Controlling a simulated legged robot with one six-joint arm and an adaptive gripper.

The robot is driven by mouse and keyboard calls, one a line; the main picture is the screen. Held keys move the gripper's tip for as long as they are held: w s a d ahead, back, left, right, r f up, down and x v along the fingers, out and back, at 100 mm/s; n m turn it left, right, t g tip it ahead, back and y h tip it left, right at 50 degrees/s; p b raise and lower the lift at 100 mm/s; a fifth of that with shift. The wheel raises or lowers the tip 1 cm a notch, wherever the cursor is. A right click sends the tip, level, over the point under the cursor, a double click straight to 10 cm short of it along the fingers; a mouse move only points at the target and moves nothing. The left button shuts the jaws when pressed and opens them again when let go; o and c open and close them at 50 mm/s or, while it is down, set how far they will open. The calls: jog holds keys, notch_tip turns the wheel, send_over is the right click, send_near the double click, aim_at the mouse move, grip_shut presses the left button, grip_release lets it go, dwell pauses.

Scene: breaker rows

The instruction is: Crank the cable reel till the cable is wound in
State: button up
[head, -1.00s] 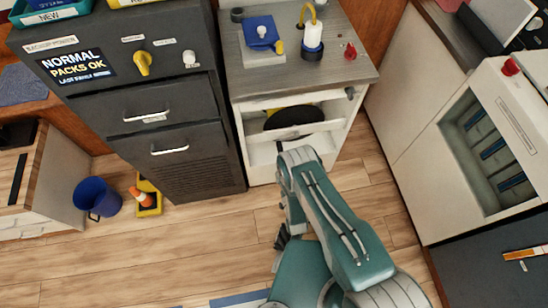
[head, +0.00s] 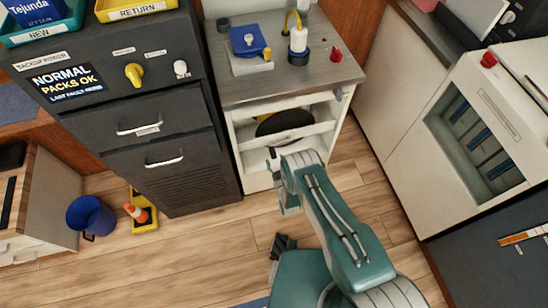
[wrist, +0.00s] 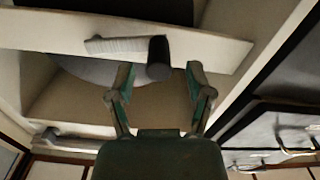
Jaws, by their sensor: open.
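The cable reel shows as a dark disc (head: 285,123) inside the open bay of the pale cabinet, behind a white cross panel (head: 290,142). In the wrist view, a pale crank arm (wrist: 115,45) with a dark knob (wrist: 159,55) at its right end stands in front of the panel, with the grey disc (wrist: 85,70) behind. My gripper (wrist: 161,82) is open and empty, pointing at the knob from below. The knob's lower end lies between the fingertips, with a gap on both sides. I cannot clearly see the cable.
The grey counter (head: 275,80) above the bay carries a blue device (head: 250,42) and a red knob (head: 336,56). A dark drawer cabinet (head: 150,130) stands left. A blue bucket (head: 90,216) and a yellow tray (head: 145,222) are on the floor. A white unit (head: 480,130) stands right.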

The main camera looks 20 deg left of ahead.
jog(key=shift+x, duration=0.8)
grip_shut()
jog(key=shift+r, duration=0.15)
